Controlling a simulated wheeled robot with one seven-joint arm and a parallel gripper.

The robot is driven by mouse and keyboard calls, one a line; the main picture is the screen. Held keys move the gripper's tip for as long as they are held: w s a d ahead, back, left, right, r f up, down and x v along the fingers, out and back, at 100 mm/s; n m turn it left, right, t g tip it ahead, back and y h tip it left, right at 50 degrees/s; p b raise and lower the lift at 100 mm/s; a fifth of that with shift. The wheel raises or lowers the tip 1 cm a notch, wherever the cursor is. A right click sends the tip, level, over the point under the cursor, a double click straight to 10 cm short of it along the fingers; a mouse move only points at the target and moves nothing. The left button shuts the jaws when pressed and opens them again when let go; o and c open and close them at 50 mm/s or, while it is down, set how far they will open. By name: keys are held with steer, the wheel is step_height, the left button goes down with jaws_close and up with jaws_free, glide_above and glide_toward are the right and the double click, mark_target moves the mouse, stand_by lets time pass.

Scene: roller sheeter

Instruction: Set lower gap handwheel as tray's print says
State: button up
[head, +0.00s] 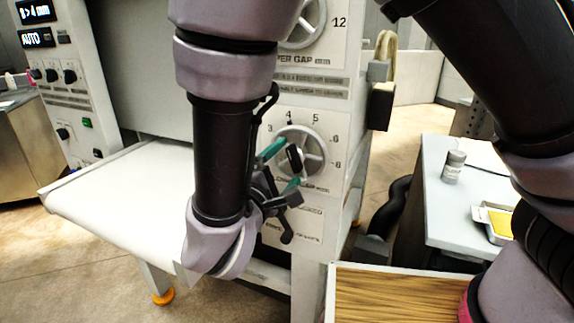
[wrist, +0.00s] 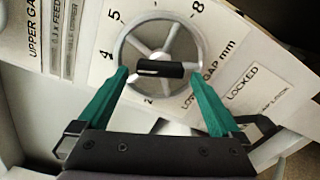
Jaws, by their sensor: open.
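The lower gap handwheel (head: 313,143) is a pale spoked wheel on the machine's side panel, inside a printed number scale. In the wrist view the handwheel (wrist: 133,45) has a black grip bar (wrist: 160,69) on its face and a "GAP mm" legend beside it. My gripper (head: 281,168) is open in front of the wheel. In the wrist view its two teal fingers (wrist: 158,72) stand on either side of the bar, with a gap visible on each side. The pointer's setting cannot be read. A small metal tray (head: 483,214) holds something yellow at the right; no print on it is legible.
The upper gap dial (head: 305,20) is above, partly hidden by my arm. A "LOCKED" label (wrist: 240,83) sits beside the lower wheel. A white infeed table (head: 120,190) juts out left. A grey jar (head: 454,167) stands on the white bench (head: 440,225). A wood-grained top (head: 400,296) lies front right.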

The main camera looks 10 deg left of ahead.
steer(key=v, duration=1)
steer(key=shift+s, duration=0.15)
